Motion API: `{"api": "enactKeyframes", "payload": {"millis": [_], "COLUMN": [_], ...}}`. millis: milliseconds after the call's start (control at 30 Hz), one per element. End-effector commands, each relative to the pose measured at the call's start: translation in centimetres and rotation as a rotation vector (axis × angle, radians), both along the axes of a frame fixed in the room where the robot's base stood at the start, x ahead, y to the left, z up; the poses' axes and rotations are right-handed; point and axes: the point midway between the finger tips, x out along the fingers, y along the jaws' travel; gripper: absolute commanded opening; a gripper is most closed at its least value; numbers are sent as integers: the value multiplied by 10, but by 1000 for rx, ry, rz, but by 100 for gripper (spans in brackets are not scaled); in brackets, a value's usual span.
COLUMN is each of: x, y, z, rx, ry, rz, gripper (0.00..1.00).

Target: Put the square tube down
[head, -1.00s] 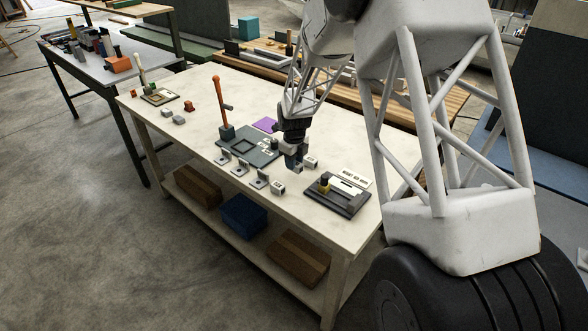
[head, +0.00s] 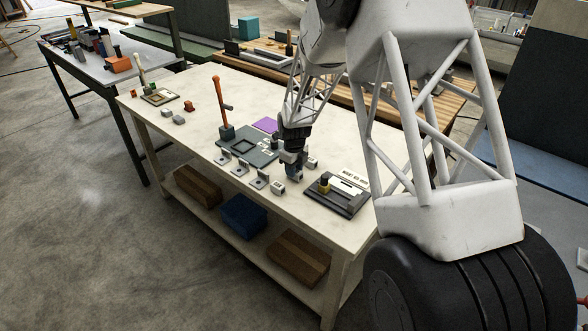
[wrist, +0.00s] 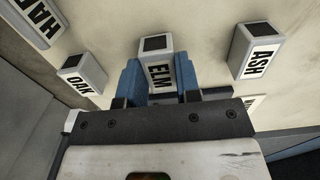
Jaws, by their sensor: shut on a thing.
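In the wrist view my gripper (wrist: 158,84) has its two blue fingers on either side of a pale square tube with a dark end, labelled ELM (wrist: 160,73). The fingers are shut on it. In the head view my gripper (head: 293,170) is low over the white table (head: 190,137), between the grey board and the dark tray. The held tube is mostly hidden there, and I cannot tell whether it touches the table.
Similar blocks labelled OAK (wrist: 83,74) and ASH (wrist: 258,50) stand close on either side. Another label shows at the upper left. A grey board (head: 232,145), a purple square (head: 265,125) and a dark tray (head: 347,206) are nearby.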

Motion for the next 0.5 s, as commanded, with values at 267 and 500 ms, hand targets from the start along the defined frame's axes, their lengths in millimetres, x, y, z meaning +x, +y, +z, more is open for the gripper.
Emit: {"api": "enactKeyframes", "payload": {"millis": [267,500], "x": [0,0], "y": [0,0], "z": [-3,-3], "rx": [0,0], "ry": [0,0], "rz": [0,0], "gripper": [39,56]}}
